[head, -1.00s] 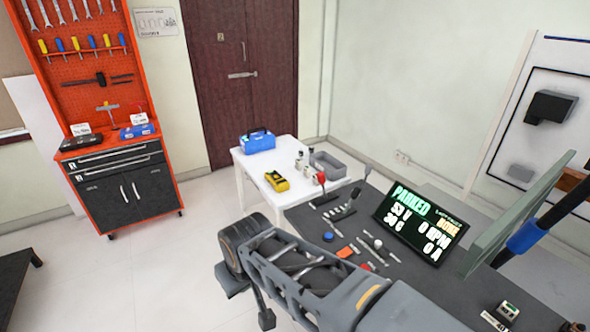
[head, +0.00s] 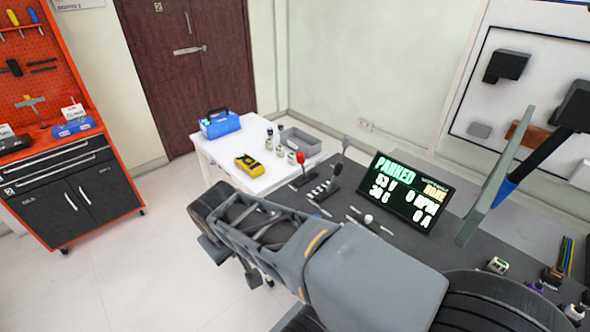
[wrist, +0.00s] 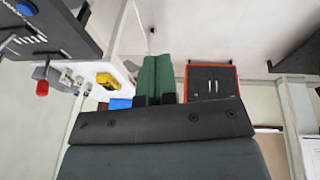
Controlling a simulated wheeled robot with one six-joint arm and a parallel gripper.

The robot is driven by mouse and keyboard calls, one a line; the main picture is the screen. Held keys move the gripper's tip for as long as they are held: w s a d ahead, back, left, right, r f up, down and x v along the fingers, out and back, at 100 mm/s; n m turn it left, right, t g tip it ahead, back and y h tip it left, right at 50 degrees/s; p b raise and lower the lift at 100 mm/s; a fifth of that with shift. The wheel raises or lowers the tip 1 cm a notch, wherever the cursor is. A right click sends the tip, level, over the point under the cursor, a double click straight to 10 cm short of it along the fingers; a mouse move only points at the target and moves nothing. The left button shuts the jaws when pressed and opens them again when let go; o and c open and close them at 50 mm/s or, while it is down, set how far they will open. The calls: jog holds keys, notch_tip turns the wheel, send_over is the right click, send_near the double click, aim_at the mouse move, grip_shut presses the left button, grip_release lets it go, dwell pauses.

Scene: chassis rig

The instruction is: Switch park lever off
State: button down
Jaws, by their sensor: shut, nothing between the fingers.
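A lever with a red knob (head: 300,158) stands upright at the far left end of the dark bench panel. A lever with a dark grey knob (head: 346,142) stands just right of it. I cannot read a label showing which is the park lever. The display (head: 409,192) on the bench reads PARKED. The red knob also shows at the left of the wrist view (wrist: 42,88). My gripper (wrist: 157,60) has green fingers together with nothing between them; it is well apart from both levers. In the head view my arm hides the gripper's fingertips.
A white table (head: 218,145) beyond the bench holds a blue toolbox (head: 220,123), a yellow meter (head: 247,163), small bottles and a grey bin (head: 300,143). A green upright panel (head: 497,178) stands right of the display. The floor left of my arm is clear.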

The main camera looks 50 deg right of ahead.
aim_at(298, 160)
jog(key=w+d+f+g+h+b, duration=0.1)
jog(key=d+f+g+h+b, duration=0.1)
jog(key=d+f+h+b, duration=0.45)
jog(key=w+d+f+g+h+b, duration=0.1)
jog(key=d+f+h+b, duration=0.25)
jog(key=d, duration=0.55)
jog(key=w+d+n+t+h+b, duration=0.4)
jog(key=w+d+h+b, duration=0.4)
jog(key=w+b, duration=0.2)
jog(key=shift+w+d+f+t+h+b, duration=0.25)
jog(key=shift+t+h+b, duration=0.1)
jog(key=shift+t, duration=0.45)
jog(key=x, duration=1.4)
jog(key=shift+s, duration=0.1)
jog(key=shift+a+r, duration=0.1)
